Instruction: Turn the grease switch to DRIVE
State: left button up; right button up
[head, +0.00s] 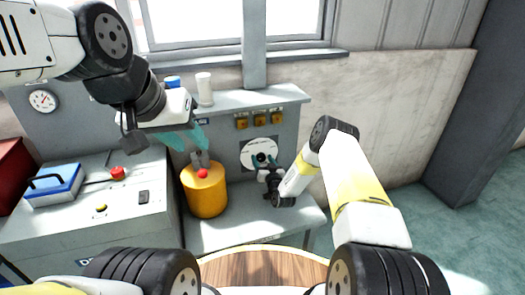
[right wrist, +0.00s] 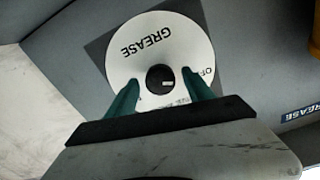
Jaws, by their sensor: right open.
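The grease switch is a white round dial (head: 259,148) on the grey back panel, with a black knob at its centre. In the right wrist view the dial (right wrist: 135,65) shows upside down, with GREASE lettering and part of an OFF mark; other lettering is partly hidden. Its black knob (right wrist: 160,78) lies between my right gripper's green fingers. My right gripper (right wrist: 161,84) is open, one finger on each side of the knob, with gaps visible. In the head view the right gripper (head: 264,162) is right in front of the dial. My left gripper (head: 186,140) is open and empty, above the yellow canister.
A yellow canister (head: 206,192) with a red knob stands left of the dial. Orange switches (head: 260,120) sit above it. A shelf holds a white cup (head: 204,88). A blue box (head: 53,186) and red button (head: 118,173) are on the left console. A round wooden top (head: 262,265) is in front.

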jog(key=shift+c, duration=0.2)
grip_shut()
jog(key=shift+m, duration=0.4)
jog(key=m, duration=0.3)
jog(key=shift+m, duration=2.5)
jog(key=shift+o, duration=0.2)
grip_release()
